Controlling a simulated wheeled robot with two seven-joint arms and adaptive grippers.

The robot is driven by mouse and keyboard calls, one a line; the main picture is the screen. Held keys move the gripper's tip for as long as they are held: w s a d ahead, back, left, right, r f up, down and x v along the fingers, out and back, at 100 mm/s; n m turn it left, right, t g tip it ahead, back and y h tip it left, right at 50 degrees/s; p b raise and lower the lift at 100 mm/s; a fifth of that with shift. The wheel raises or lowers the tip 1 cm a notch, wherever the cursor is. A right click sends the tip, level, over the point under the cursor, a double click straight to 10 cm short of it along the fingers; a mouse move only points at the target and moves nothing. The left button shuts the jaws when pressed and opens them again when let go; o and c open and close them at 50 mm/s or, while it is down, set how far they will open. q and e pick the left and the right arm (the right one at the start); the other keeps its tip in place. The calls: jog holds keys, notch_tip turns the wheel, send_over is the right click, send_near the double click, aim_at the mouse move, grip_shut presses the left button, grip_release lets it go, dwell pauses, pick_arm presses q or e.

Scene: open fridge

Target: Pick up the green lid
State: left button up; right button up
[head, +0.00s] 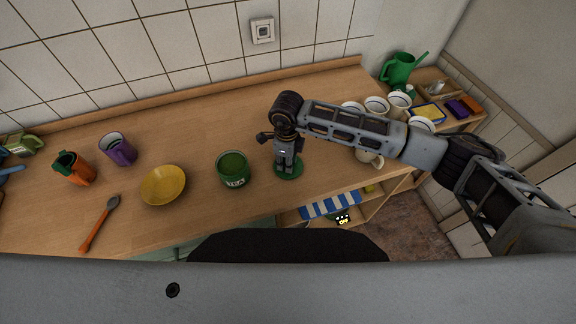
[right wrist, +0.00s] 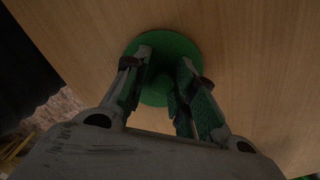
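The green lid (head: 290,173) lies on the wooden counter, right of the green tin, partly hidden by my right gripper. In the right wrist view the lid (right wrist: 178,45) is a round disc with a knob-like middle between the fingers. My right gripper (head: 287,165) points down over the lid, and its fingers (right wrist: 163,82) stand apart with a gap between them. I cannot tell whether they touch the lid. My left gripper is not in view.
The green tin (head: 233,171), yellow bowl (head: 163,186), purple cup (head: 119,149), orange cup (head: 75,170) and orange spoon (head: 99,224) are to the left. Several mugs (head: 376,106) and a green watering can (head: 399,70) are at the right. The counter's front edge is close to the lid.

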jog(key=shift+s+d+f, duration=0.1)
jog(key=shift+d+f, duration=0.2)
jog(key=shift+f, duration=0.3)
grip_shut()
jog(key=shift+r, duration=0.5)
jog(key=r+b, duration=0.1)
jog(key=r, duration=0.3)
jog(key=r+b, duration=0.1)
jog(key=r, duration=0.4)
jog(key=shift+w+a+r, duration=0.15)
jog(key=shift+w+r, duration=0.05)
jog(key=shift+r, duration=0.05)
jog(key=shift+r, duration=0.15)
